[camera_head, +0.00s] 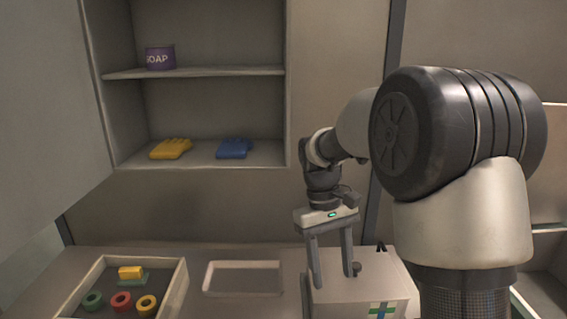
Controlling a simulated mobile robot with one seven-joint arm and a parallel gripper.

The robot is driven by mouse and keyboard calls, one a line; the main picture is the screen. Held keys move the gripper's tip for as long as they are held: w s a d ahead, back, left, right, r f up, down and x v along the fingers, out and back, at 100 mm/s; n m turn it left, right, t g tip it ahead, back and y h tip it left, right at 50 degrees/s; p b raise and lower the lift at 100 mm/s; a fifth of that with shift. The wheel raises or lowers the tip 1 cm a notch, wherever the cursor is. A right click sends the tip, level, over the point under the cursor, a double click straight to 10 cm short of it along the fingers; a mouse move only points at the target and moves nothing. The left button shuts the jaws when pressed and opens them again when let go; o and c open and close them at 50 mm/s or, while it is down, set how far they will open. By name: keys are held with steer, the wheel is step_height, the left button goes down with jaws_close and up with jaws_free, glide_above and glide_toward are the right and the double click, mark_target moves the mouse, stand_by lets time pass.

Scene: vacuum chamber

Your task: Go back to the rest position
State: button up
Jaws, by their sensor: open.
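My gripper (331,268) hangs pointing down at the right of the middle, with its two fingers apart and nothing seen between them. It is in front of or over a pale box (362,290) with a green and blue cross mark; I cannot tell whether the fingers touch it.
An open cabinet (199,74) holds a purple soap tin (160,58), a yellow glove (170,148) and a blue glove (234,148). On the counter are an empty white tray (243,264) and a bin (172,287) with colored rings and a yellow block (130,272).

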steer(key=s+d+r+m+t+y+p, duration=0.1)
steer(key=s+r+m+t+p, duration=0.3)
steer(key=s+r, duration=1.2)
steer(key=s+d+t+p, duration=0.1)
steer(key=s+t, duration=0.1)
steer(key=t, duration=0.2)
steer(key=shift+d+r+y, duration=0.15)
steer(key=shift+y, duration=0.15)
